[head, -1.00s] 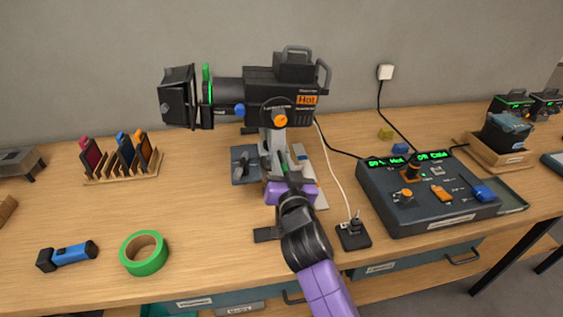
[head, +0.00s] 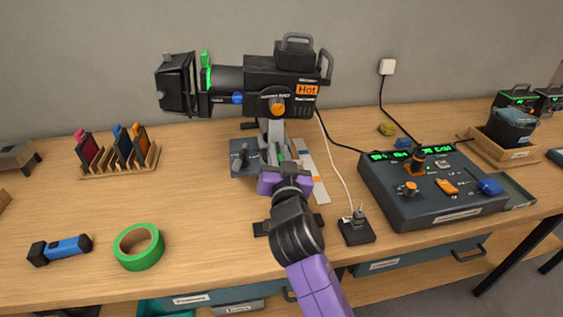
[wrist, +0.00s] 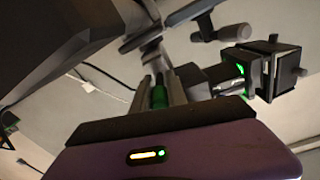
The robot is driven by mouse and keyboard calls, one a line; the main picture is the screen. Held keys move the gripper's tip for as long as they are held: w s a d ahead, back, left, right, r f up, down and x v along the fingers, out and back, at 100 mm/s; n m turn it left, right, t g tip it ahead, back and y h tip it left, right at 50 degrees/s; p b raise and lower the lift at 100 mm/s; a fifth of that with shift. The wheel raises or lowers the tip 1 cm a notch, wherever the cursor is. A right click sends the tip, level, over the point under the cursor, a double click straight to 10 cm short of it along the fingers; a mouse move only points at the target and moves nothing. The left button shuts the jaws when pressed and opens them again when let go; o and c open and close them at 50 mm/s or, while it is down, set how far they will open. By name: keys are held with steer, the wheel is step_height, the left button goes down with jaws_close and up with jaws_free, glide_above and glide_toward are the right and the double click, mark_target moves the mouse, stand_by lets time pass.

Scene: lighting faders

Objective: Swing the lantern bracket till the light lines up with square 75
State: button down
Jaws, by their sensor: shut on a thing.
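The black lantern (head: 285,75), with an orange "Hot" label, points left over the table on a grey bracket (head: 273,132). Its barn doors (head: 176,84) are at the left end and also show in the wrist view (wrist: 278,68). My gripper (head: 283,163) is low at the bracket's foot, shut on a green-gripped handle. The green handle (wrist: 159,93) shows between the fingers in the wrist view. My purple gripper body hides part of the bracket's base. No number 75 and no light spot can be made out.
A pale strip with an orange mark (head: 316,179) lies right of the bracket. A fader console (head: 430,205) and black socket box (head: 356,231) stand to the right. Green tape (head: 138,262), a blue torch (head: 62,249) and a rack of coloured frames (head: 118,172) are left.

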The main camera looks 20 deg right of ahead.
steer(key=b, duration=0.1)
steer(key=a+h+b, duration=0.1)
steer(key=b, duration=0.1)
steer(key=shift+w+a+f+m, duration=0.1)
steer(key=shift+w+f+m, duration=0.05)
steer(key=shift+f+m, duration=0.15)
steer(key=shift+a+r+m+h+b, duration=0.2)
steer(key=shift+r+m+h+b, duration=0.15)
steer(key=shift+b, duration=0.65)
steer(key=c, duration=1.3)
jaws_free()
steer(key=v, duration=0.7)
steer(key=shift+s+a+b, duration=0.2)
steer(key=shift+s+b, duration=0.1)
steer(key=shift+b, duration=0.1)
